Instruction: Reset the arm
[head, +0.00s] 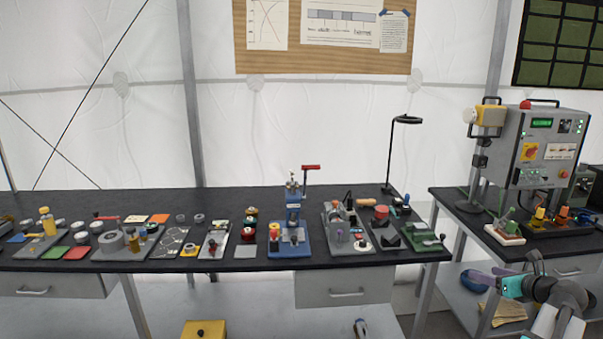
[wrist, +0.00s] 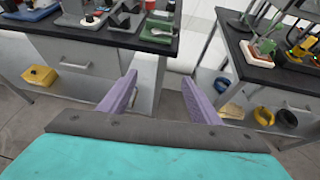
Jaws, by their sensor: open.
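My gripper (wrist: 162,92) shows in the wrist view with two purple fingers spread apart and nothing between them. Beyond them are the gap between two benches and the floor. In the head view my gripper (head: 478,281) is at the lower right, in front of the right bench and apart from it. Its fingers point left there.
A long black bench (head: 190,266) holds many small fixtures, a blue press (head: 292,225) and a green tool (head: 420,241). A right bench (head: 443,199) carries a grey control box (head: 541,150). A yellow box (head: 203,329) is below. A gap separates the benches.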

